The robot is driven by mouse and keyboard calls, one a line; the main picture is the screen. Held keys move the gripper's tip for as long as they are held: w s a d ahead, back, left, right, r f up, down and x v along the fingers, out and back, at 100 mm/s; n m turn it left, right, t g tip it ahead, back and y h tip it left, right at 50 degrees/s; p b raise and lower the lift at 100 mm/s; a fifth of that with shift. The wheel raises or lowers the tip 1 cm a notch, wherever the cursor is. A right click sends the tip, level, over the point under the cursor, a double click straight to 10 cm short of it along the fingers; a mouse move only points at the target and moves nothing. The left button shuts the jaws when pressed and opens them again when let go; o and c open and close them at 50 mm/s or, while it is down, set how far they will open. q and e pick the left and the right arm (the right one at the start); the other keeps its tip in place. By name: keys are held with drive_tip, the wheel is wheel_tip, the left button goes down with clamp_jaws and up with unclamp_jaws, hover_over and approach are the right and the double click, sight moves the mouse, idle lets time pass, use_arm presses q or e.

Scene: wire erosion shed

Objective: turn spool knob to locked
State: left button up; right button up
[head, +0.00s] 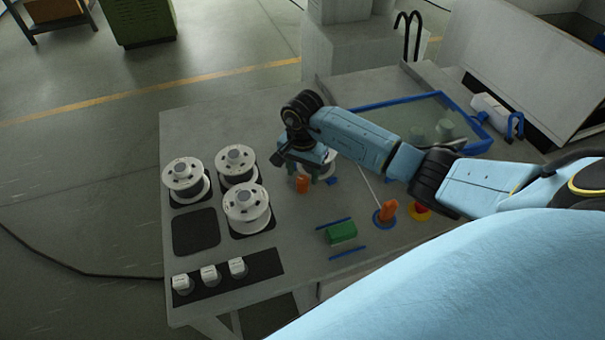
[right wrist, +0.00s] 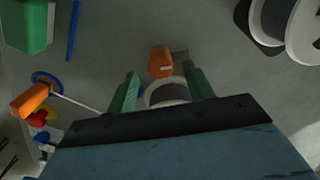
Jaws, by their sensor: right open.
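An orange knob (head: 302,185) stands at the near side of a white spool (head: 321,166) on the grey table. In the right wrist view the orange knob (right wrist: 162,62) lies just beyond the fingertips, roughly centred between them, and the white spool (right wrist: 168,95) shows partly between the fingers. My right gripper (head: 311,176) is above the spool with its green fingers apart and nothing seen between them but the spool below; it also shows in the right wrist view (right wrist: 161,76). The gripper hides much of the spool. Any lock marking is too small to read. My left gripper is not in view.
Three white spools, one of them here (head: 247,208), stand on dark pads at left. An orange handle (head: 388,210) on a blue ring, a red and yellow button (head: 419,211) and a green block (head: 341,233) sit nearer. White switches (head: 209,273) line the front left.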

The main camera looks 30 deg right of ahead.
drive_tip(key=shift+f, duration=1.15)
drive_tip(key=c, duration=1)
drive_tip(key=shift+o, duration=0.2)
drive_tip(key=shift+w, duration=0.1)
